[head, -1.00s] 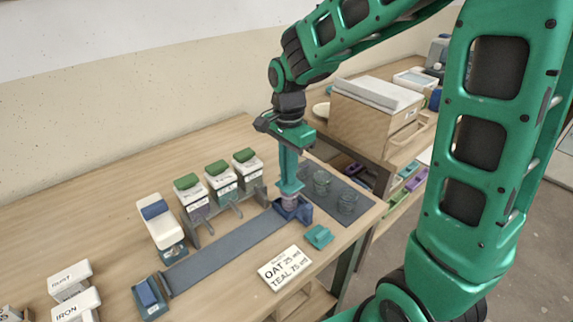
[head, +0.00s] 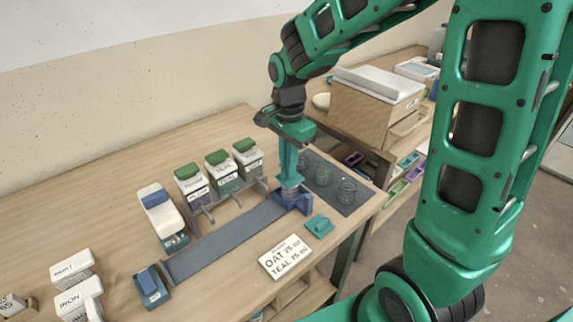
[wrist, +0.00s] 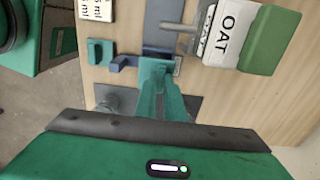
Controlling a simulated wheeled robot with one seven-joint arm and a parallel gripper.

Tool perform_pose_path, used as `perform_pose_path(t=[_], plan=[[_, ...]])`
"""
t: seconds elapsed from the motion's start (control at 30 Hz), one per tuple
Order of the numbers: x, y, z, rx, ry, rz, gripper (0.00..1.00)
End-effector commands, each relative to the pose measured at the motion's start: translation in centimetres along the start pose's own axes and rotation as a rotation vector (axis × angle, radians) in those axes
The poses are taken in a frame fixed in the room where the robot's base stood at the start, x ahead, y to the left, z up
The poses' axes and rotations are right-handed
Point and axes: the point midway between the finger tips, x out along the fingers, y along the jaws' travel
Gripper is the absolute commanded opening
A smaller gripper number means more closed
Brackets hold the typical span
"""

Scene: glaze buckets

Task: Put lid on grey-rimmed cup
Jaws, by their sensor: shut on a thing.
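My gripper (head: 290,180) points straight down at the near-right end of the dark track. Its fingers are shut on a small bluish-teal piece, apparently the lid, low at the fingertips. In the wrist view the fingers (wrist: 157,68) come down beside the blue holder (wrist: 124,62), and the lid is not clear.
Clear cups (head: 347,190) stand on a dark mat (head: 335,178) just right of my gripper. Green-topped dispensers (head: 222,172) line the track (head: 225,240) at left. A teal block (head: 319,226) and a label card (head: 285,256) lie in front. A wooden box (head: 375,115) stands behind right.

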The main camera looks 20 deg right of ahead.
Motion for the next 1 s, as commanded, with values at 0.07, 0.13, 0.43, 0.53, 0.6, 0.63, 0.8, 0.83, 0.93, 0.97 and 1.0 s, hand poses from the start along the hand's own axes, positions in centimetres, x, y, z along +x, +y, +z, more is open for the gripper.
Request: perform_pose_path(t=[0.07, 0.13, 0.43, 0.53, 0.6, 0.63, 0.8, 0.83, 0.93, 0.97, 1.0], plan=[[0.0, 0.0, -0.02, 0.0, 0.0, 0.0, 0.0], [0.01, 0.01, -0.04, 0.001, 0.0, 0.0, 0.0], [0.31, 0.02, -0.09, 0.001, 0.0, 0.0, 0.0], [0.44, 0.02, -0.09, 0.002, 0.0, 0.0, 0.0], [0.53, 0.02, -0.09, 0.002, 0.0, 0.0, 0.0], [0.55, 0.03, -0.09, 0.002, 0.0, 0.0, 0.11], [0.52, 0.03, -0.1, 0.002, 0.0, 0.0, 0.31], [0.52, 0.03, -0.1, 0.002, 0.0, 0.0, 0.31], [0.52, 0.03, -0.1, 0.002, 0.0, 0.0, 0.31], [0.52, 0.03, -0.1, 0.002, 0.0, 0.0, 0.31], [0.47, 0.02, -0.11, 0.002, 0.0, 0.0, 0.31]])
